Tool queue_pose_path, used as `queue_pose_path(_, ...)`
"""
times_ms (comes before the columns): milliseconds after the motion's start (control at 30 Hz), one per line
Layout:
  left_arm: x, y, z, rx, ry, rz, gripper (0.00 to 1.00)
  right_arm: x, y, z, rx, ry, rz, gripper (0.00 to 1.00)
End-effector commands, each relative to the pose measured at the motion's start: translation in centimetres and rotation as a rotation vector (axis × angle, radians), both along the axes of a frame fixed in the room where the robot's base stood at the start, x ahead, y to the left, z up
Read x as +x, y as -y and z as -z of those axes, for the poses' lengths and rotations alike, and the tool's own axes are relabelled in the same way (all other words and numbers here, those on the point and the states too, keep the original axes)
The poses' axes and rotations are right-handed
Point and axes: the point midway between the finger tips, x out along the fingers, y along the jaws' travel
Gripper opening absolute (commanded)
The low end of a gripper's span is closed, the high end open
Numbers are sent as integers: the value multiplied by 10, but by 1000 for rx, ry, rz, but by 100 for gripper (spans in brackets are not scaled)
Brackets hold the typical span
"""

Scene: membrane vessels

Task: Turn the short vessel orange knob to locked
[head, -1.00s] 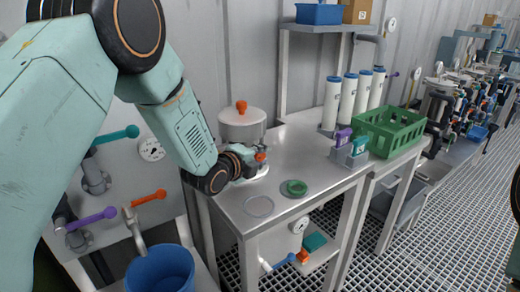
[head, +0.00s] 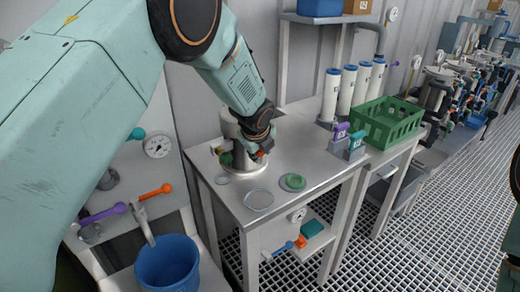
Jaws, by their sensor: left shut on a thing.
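The short vessel (head: 229,128) is a pale grey cylinder at the back left of the steel bench, largely covered by my left arm. Its top is hidden behind my wrist. My left gripper (head: 258,150) points down at the vessel's front right side, close against it. A small orange-red part, which looks like the orange knob (head: 263,155), shows at the fingertips, and the gripper appears shut on it. The knob's exact angle is too small and covered to tell. A green part (head: 226,160) shows low on the vessel's left side. My right gripper is out of view.
Clear rings (head: 259,200) and a green ring (head: 293,182) lie on the bench front. White cylinders (head: 331,95), small purple and teal blocks (head: 340,135) and a green crate (head: 388,122) stand to the right. A blue bucket (head: 168,265) is at lower left.

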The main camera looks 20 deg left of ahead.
Motion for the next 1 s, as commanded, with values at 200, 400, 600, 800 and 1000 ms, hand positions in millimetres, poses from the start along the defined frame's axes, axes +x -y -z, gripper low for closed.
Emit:
queue_pose_path(200, -1, 1, -5, 97, -126, 2, 0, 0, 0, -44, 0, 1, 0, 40)
queue_pose_path(400, -1, 1, -2, 180, -232, -1, 0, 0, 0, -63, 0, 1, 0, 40)
queue_pose_path(600, 0, 0, 2, 256, -326, -1, 0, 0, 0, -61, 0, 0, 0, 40)
queue_pose_path(800, 0, 0, 5, 317, -401, -1, 0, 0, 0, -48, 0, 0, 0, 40)
queue_pose_path(1000, 0, 0, 4, 356, -451, 0, 0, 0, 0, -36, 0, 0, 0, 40)
